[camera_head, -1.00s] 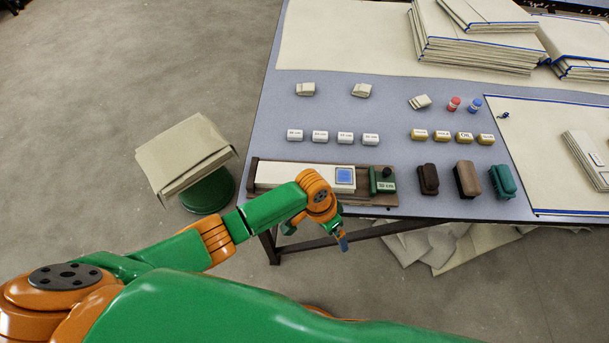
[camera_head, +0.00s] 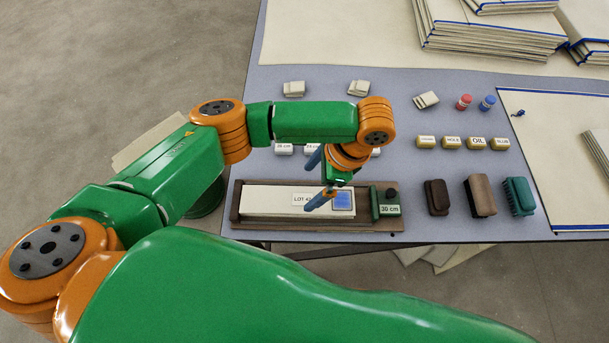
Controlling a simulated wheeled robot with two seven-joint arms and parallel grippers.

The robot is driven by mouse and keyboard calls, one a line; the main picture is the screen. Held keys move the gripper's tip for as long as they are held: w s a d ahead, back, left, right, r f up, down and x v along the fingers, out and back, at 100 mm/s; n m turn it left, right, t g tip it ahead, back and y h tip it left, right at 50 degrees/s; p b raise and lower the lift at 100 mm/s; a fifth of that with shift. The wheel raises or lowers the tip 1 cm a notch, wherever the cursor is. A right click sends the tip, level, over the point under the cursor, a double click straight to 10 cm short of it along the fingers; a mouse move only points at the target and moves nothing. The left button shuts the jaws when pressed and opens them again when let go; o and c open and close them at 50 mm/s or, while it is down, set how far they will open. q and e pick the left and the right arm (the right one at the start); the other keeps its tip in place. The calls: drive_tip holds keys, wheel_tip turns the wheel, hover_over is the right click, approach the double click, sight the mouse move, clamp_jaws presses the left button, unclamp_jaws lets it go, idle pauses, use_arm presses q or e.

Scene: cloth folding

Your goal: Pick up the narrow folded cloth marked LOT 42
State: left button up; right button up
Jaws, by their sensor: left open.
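The narrow folded cloth (camera_head: 264,201) is a long cream strip. It lies flat in a brown wooden tray (camera_head: 234,216) at the table's front edge. A partly covered white label reading LOT 4 and a blue square patch (camera_head: 343,201) show toward its right end. My left gripper (camera_head: 317,178) is open and empty, with its blue-grey fingers apart. It is over the right part of the tray; one finger overlaps the cloth by the label and the other shows above the tray's far side. I cannot tell whether it touches the cloth. My right gripper is not in view.
A green block marked 30 cm (camera_head: 385,202) stands at the tray's right end. Several brushes, including a dark brown one (camera_head: 436,197), stand right of it. Small labelled blocks line up behind, partly hidden by my arm. Cloth stacks (camera_head: 488,30) fill the back right.

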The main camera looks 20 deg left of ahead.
sight(298, 198)
use_arm(q)
drive_tip(key=x, duration=0.3)
drive_tip(key=s+b+x, duration=0.1)
drive_tip(key=x, duration=0.2)
drive_tip(key=shift+w+a+f, duration=0.1)
drive_tip(key=shift+w+f, duration=0.05)
drive_tip(key=shift+f, duration=0.2)
drive_tip(key=c, duration=1.2)
